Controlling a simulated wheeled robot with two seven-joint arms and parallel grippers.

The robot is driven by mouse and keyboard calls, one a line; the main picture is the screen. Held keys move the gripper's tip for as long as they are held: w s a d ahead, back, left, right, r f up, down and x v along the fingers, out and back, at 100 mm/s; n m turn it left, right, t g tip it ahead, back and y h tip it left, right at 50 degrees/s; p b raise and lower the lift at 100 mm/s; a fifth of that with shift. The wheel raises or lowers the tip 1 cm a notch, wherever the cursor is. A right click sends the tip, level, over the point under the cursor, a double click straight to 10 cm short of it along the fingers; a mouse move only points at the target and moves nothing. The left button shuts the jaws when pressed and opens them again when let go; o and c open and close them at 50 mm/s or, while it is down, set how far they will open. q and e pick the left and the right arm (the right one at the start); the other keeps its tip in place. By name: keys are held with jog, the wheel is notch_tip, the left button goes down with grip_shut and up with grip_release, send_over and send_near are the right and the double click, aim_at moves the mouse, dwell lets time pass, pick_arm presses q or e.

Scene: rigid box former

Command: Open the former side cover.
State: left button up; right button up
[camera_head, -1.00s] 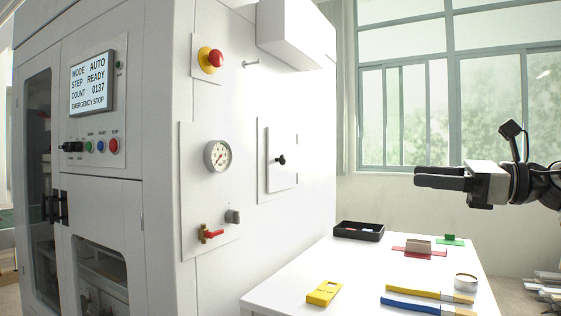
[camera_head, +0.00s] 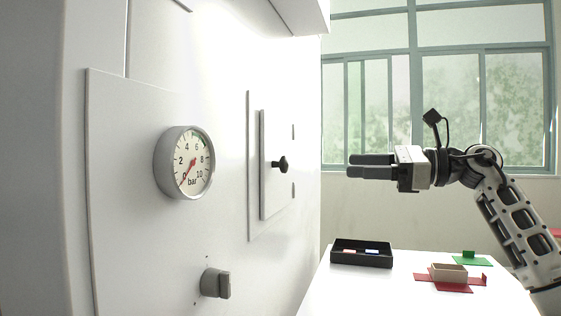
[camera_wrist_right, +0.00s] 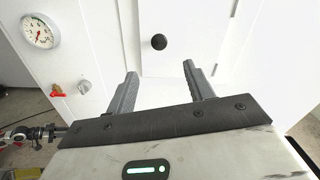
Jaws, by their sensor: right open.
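The side cover (camera_head: 268,200) is a white flat panel on the machine's white side wall, with a round black knob (camera_head: 281,165). It looks closed. In the right wrist view the cover (camera_wrist_right: 185,30) and its knob (camera_wrist_right: 158,42) show ahead of the fingers. My right gripper (camera_head: 350,165) is right of the knob at about its height in the head view, pointing left. Its two grey fingers are apart and empty in the right wrist view (camera_wrist_right: 160,70). The knob is beyond the fingertips, with a gap between. My left gripper is not seen in the head view.
A pressure gauge (camera_head: 185,162) and a grey rotary knob (camera_head: 215,283) are on the machine side, left of the cover. Below is a white table with a black tray (camera_head: 361,258), a beige box (camera_head: 449,273) on red pieces and a green piece (camera_head: 470,259). Air before the cover is clear.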

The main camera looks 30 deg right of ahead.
aim_at(288, 164)
jog(key=p+x, duration=0.4)
jog(key=x, duration=1)
jog(key=shift+s+a, duration=0.1)
grip_shut()
